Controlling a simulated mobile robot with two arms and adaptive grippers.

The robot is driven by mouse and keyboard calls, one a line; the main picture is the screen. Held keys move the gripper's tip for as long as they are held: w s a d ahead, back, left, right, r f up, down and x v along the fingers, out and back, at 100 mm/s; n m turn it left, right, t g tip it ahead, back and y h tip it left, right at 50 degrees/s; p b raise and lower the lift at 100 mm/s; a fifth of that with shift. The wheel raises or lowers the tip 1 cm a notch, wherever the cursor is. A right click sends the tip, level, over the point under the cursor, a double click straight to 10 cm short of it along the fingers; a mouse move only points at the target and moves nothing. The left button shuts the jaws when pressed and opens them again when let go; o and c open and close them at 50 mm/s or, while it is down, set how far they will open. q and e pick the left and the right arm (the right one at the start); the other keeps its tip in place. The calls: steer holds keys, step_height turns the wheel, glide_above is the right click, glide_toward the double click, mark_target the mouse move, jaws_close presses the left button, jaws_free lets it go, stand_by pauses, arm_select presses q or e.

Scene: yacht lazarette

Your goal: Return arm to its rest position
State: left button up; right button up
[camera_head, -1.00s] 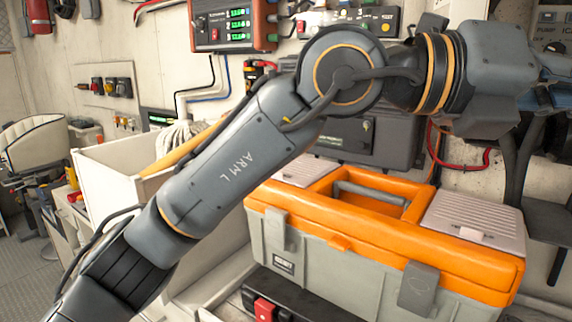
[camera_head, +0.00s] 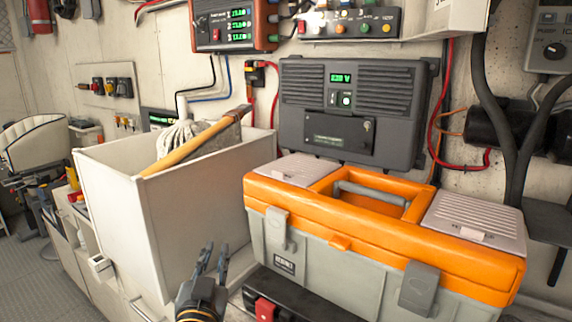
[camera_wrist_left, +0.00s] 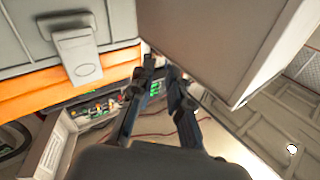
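My left gripper (camera_head: 212,262) shows low in the head view, its fingers pointing up, between the white bin and the orange and grey toolbox (camera_head: 375,236). In the left wrist view its two fingers (camera_wrist_left: 165,80) are apart with nothing between them, so it is open. The rest of my left arm is below the head view's lower edge. My right gripper is in neither view.
A white bin (camera_head: 120,215) holding a mop (camera_head: 180,135) and a wooden handle stands left of the toolbox. A grey panel unit (camera_head: 300,105), cables and a red-cased display (camera_head: 232,36) are on the wall behind. Floor (camera_head: 50,280) shows at lower left.

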arm_select(q)
steer(key=s+a+f+g, duration=0.2)
steer(key=s+f+g, duration=0.15)
steer(key=f, duration=0.35)
steer(key=s+a+f+n+g, duration=0.1)
steer(key=s+a+f+g, duration=0.1)
steer(key=s+f, duration=0.45)
steer(key=s+a+f+g, duration=0.2)
steer(key=s+f+g, duration=0.1)
steer(key=f, duration=0.5)
steer(key=s+f+g, duration=0.4)
steer(key=s+f, duration=0.1)
steer(key=s, duration=0.4)
steer(key=s+f+g, duration=0.3)
steer(key=s+f, duration=0.2)
steer(key=s, duration=0.5)
step_height(320, 180, down, 24)
steer(key=m+g, duration=0.1)
steer(key=s+a+f+g, duration=0.1)
steer(key=s+a+f, duration=0.1)
steer(key=s+f, duration=0.6)
steer(key=s+a+f, duration=0.1)
steer(key=s+f, duration=0.8)
steer(key=f, duration=0.1)
steer(key=shift+s+a+g, duration=0.25)
steer(key=shift+a+g, duration=0.1)
steer(key=shift+a, duration=0.05)
